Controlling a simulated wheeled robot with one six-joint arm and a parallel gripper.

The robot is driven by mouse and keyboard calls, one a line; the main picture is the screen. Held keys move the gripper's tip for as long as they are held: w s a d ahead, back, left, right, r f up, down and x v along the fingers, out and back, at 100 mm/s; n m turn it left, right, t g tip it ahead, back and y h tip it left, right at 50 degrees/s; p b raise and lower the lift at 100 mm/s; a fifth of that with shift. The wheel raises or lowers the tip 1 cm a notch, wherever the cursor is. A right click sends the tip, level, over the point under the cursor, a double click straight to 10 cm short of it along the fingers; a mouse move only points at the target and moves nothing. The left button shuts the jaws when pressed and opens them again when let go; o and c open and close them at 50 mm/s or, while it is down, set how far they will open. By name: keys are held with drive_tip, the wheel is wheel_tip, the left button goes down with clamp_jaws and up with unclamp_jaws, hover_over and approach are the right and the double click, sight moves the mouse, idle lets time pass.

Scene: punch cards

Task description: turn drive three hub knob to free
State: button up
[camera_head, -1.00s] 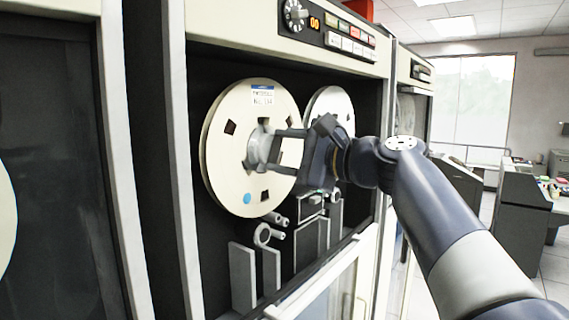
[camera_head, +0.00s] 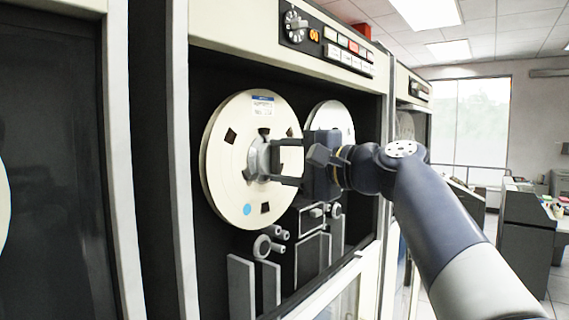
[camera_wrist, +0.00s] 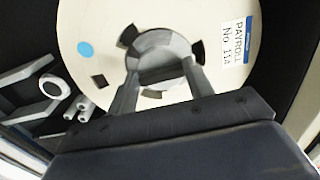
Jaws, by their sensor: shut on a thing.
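The hub knob (camera_head: 258,158) is a grey round piece at the centre of a cream tape reel (camera_head: 222,128) in the tape drive. My gripper (camera_head: 272,161) reaches in from the right, its two fingers shut on the hub knob. In the wrist view, the fingertips (camera_wrist: 163,77) lie on either side of the knob (camera_wrist: 157,50). The fingers hide part of the knob in both views.
A second reel (camera_head: 330,116) sits behind my gripper on the right. Rollers (camera_head: 263,246) and grey upright guides (camera_head: 241,287) stand below the reel. A control panel (camera_head: 330,44) with a dial runs above. The cabinet's frame (camera_head: 180,190) bounds the left side.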

drive_tip(key=o, duration=1)
drive_tip(key=b+v, duration=0.2)
drive_tip(key=v, duration=0.8)
drive_tip(key=shift+s+d, duration=0.3)
drive_tip(key=shift+w+a, duration=0.1)
drive_tip(key=p+x, duration=0.2)
drive_tip(key=x, duration=0.8)
drive_tip(key=shift+w+a, duration=0.2)
drive_tip(key=shift+a, duration=0.05)
drive_tip(key=shift+d, duration=0.15)
